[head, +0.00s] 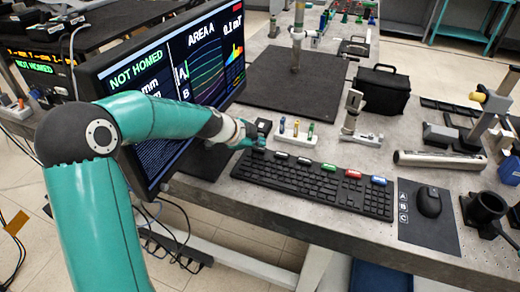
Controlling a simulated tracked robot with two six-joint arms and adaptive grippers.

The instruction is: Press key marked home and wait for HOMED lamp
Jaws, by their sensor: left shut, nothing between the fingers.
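The black keyboard (310,185) lies on the bench in front of the monitor. Along its far edge sit larger coloured keys, among them a green key (328,167), a red key (353,174) and a blue key (378,181). Their markings are too small to read. The monitor (165,95) shows "NOT HOMED" in green text at its upper left. My left gripper (258,143) is shut and empty at the keyboard's far left corner. It covers that corner, and I cannot tell whether it touches a key. My right gripper is not in view.
A small white rack (296,135) with coloured pegs stands just behind the keyboard. A mouse (428,202) lies on a dark pad to the right. A black bag (382,90) and a metal cylinder (437,160) lie farther back. My left arm passes in front of the monitor.

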